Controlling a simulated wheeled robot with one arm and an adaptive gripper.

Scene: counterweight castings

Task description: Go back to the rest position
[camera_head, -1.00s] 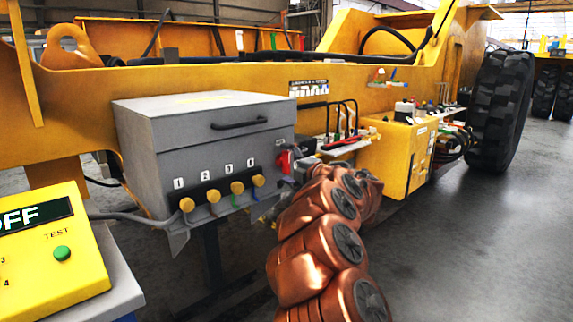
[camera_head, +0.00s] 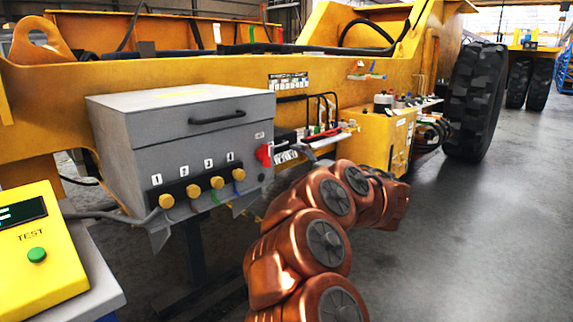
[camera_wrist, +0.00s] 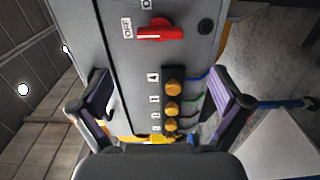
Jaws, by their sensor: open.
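My gripper (camera_wrist: 156,88) is open in the wrist view, its two fingers apart with nothing between them. Beyond it is the grey box (camera_head: 180,130) with a red rotary switch (camera_wrist: 160,33) beside an OFF label. The switch also shows in the head view (camera_head: 264,154), on the box's right end. Several yellow-capped connectors (camera_wrist: 174,88) with number labels sit on the box front, beyond the gap between the fingers. In the head view my copper arm rises from the bottom and bends to the right; the gripper is hard to make out there.
A yellow test unit (camera_head: 28,240) with a green button stands at the lower left, its display partly cut off. A yellow vehicle frame (camera_head: 200,75) runs behind the box. A shelf with small items (camera_head: 325,135) and a yellow cabinet (camera_head: 385,135) stand right. Floor at right is clear.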

